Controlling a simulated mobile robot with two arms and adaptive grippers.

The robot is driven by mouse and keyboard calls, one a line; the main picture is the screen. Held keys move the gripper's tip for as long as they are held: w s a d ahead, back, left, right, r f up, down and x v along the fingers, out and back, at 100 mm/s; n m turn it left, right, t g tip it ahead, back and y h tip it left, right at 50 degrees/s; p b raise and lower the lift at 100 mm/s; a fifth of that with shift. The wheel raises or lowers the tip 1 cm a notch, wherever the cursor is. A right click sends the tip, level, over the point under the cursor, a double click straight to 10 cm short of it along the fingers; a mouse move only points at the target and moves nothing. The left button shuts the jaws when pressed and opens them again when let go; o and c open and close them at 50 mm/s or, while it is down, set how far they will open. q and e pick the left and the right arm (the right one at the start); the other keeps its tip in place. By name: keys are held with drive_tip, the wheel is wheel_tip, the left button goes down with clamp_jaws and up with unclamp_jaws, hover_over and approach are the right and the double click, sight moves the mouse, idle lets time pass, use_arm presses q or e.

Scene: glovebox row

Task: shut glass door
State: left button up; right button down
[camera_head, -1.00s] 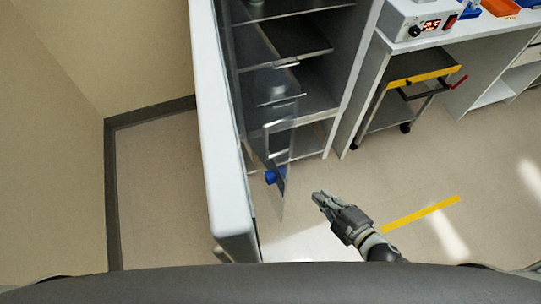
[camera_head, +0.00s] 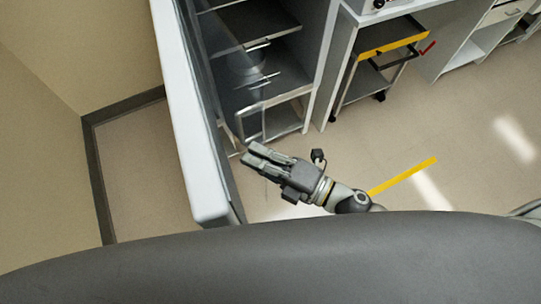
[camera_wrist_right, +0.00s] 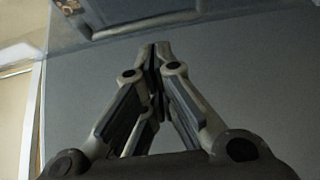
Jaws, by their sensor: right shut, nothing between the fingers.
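The glass door (camera_head: 230,108) is a clear pane in front of the left part of the shelf cabinet (camera_head: 298,62) in the head view. It stands open, at an angle to the cabinet front. My right gripper (camera_head: 249,156) is shut and empty, with its fingertips at the lower part of the pane. It hides part of the door there, and contact cannot be told. In the right wrist view the closed fingertips (camera_wrist_right: 160,50) point at a plain grey surface, with a clear edge crossing above them. My left gripper is out of view.
A tall white panel (camera_head: 185,120) stands close to the left of the door. A cart with a yellow edge (camera_head: 392,46) is under the bench at the right. The floor (camera_head: 450,140) at the right is clear, with a yellow strip (camera_head: 403,176) on it.

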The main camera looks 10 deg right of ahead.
drive_tip(key=shift+p+x, duration=0.7)
drive_tip(key=shift+x, duration=1.55)
drive_tip(key=shift+d, duration=0.15)
